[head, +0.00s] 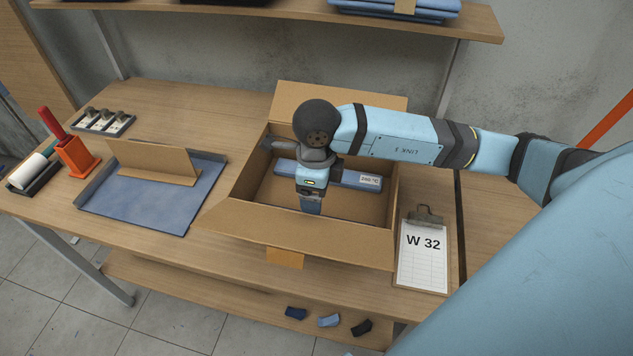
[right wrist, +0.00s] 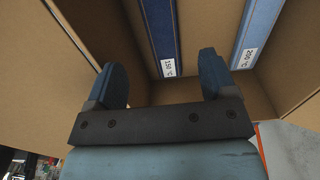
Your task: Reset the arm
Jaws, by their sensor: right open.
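My right arm reaches in from the right. Its gripper (head: 311,207) points down inside an open cardboard box (head: 330,244). In the right wrist view the gripper (right wrist: 163,78) has its two blue fingers apart, with nothing between them. Two blue bars lie in the box beyond the fingers: one labelled 150 °C (right wrist: 158,30) and one labelled 200 °C (right wrist: 262,22). Neither appears gripped. In the head view a blue bar with a white label (head: 348,178) shows behind the gripper; the arm and gripper hide part of the box interior. My left gripper is not in view.
The box walls and raised flaps surround the gripper closely. A clipboard marked W 32 (head: 422,262) lies right of the box. A blue tray (head: 140,208) with a cardboard piece (head: 155,163), an orange holder (head: 77,158) and a small parts tray (head: 103,122) stand left. A shelf (head: 290,12) hangs above.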

